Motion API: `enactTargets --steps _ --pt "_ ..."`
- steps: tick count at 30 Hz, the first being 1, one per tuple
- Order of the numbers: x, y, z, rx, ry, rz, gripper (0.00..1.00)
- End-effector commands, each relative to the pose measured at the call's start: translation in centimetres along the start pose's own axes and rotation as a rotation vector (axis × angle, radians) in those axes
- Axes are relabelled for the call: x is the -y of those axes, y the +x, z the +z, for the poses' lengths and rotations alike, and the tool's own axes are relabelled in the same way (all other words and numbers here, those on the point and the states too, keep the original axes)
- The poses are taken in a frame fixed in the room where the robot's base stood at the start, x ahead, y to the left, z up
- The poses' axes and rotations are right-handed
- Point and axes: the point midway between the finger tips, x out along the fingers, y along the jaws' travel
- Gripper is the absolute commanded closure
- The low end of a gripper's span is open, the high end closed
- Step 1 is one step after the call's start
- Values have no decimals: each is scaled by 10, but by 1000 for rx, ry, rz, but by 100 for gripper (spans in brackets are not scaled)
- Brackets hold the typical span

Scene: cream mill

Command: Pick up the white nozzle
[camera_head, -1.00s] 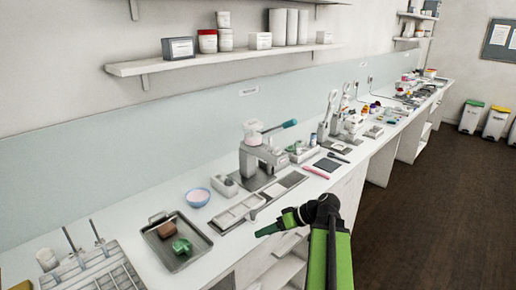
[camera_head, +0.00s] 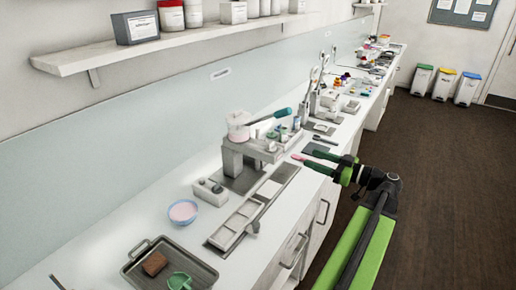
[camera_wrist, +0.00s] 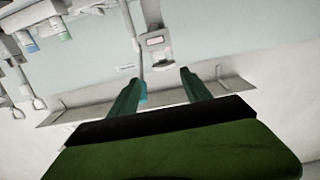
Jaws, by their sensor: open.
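I cannot make out a white nozzle for certain in either view. In the head view a grey bench press (camera_head: 238,158) with a pinkish-white top and teal handle stands on the counter, with a long sectioned tray (camera_head: 234,228) in front of it. My gripper (camera_head: 313,160) is over the front side of the counter, to the right of the press, pointing left. In the wrist view my gripper (camera_wrist: 158,76) has its two green fingers apart, with nothing visible held between them. A pale upright device (camera_wrist: 155,45) shows beyond the fingertips.
A metal tray (camera_head: 134,273) with brown and green items and a blue bowl (camera_head: 184,213) stand at the near left. Stands and small bottles crowd the counter farther back. A shelf (camera_head: 150,48) runs along the wall. Floor (camera_head: 440,190) is clear at right.

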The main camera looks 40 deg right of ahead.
Motion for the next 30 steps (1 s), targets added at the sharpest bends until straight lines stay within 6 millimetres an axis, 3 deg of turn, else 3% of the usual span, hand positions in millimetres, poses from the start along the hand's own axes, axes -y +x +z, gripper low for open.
enactTargets --steps 5,12,18,30 --pt "3 19 0 0 1 -14 44" --pt "7 84 1 1 1 -24 44" --pt "8 125 1 1 1 -23 44" --pt "7 151 4 1 2 -25 44"
